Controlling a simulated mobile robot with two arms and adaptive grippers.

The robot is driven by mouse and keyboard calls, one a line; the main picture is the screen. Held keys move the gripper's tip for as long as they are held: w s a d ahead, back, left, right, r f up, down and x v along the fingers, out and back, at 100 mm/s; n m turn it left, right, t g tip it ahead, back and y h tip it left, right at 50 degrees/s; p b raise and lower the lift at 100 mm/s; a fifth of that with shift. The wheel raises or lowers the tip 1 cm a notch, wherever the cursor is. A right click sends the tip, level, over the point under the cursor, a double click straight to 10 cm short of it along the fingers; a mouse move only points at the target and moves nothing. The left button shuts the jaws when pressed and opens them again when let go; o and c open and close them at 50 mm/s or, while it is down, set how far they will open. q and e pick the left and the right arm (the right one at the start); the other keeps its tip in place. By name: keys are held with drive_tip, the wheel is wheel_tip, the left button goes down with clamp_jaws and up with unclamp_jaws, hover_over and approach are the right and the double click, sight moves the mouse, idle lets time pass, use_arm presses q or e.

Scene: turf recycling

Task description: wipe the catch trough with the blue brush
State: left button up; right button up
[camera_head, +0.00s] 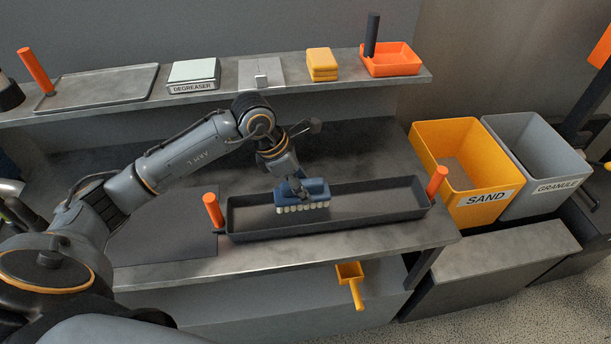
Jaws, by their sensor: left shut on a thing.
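The catch trough (375,216) is a long dark tray on the grey bench, with an upright orange handle at each end. The blue brush (303,194) has a blue body and pale bristles pointing down. My left gripper (292,183) is shut on the blue brush from above. It holds the brush over the left-middle part of the trough. The bristles are at or just above the trough floor; I cannot tell if they touch. The gripper's fingers are partly hidden by the brush. My right gripper is not in view.
The shelf behind holds a flat tray (97,86), a degreaser box (194,73), yellow sponges (321,64) and an orange bin (391,61). A yellow sand bin (462,165) and grey granule bin (540,160) stand right. A yellow scoop (351,280) hangs at the bench front.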

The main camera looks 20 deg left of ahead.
use_arm(q)
drive_tip(key=shift+a+r+p, duration=0.15)
drive_tip(key=shift+r+p, duration=0.15)
drive_tip(key=shift+r, duration=1.05)
